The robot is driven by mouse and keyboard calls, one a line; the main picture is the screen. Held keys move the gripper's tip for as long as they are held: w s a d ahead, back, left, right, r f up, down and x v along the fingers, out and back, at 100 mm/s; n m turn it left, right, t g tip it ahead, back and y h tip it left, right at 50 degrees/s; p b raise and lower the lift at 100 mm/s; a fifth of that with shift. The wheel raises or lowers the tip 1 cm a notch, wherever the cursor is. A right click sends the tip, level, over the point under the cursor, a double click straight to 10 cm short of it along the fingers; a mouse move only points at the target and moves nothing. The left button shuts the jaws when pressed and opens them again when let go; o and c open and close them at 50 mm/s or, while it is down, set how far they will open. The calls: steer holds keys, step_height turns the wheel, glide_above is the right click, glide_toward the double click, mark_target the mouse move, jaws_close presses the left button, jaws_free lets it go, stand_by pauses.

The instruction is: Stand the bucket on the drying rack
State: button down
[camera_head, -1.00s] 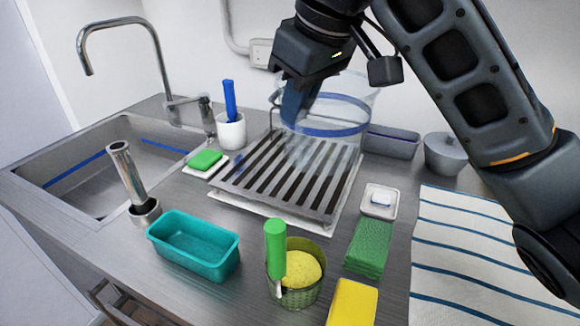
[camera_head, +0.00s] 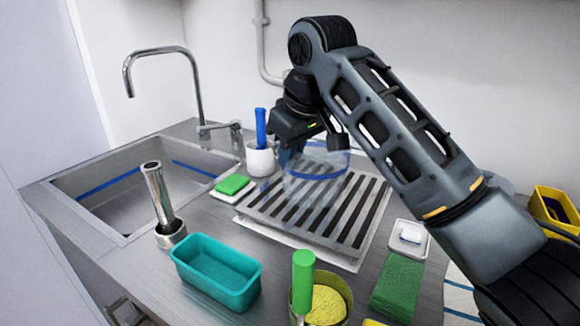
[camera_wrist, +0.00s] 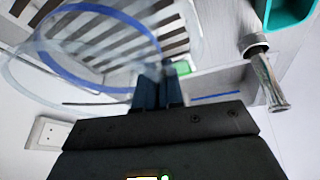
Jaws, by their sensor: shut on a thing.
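The sink (camera_head: 110,205) and faucet (camera_head: 190,75) are at the left. A white cup (camera_head: 260,160) with a blue-handled brush and a green sponge (camera_head: 232,184) stand left of the rack. A teal tub (camera_head: 215,275), a green-handled brush (camera_head: 303,275) and a soap dish (camera_head: 410,238) are in front and right.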

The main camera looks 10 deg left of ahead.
steer(key=shift+f, duration=1.45)
steer(key=c, duration=1.3)
jaws_free()
steer(key=shift+f, duration=0.1)
steer(key=shift+o, duration=0.2)
steer(key=v, duration=1.2)
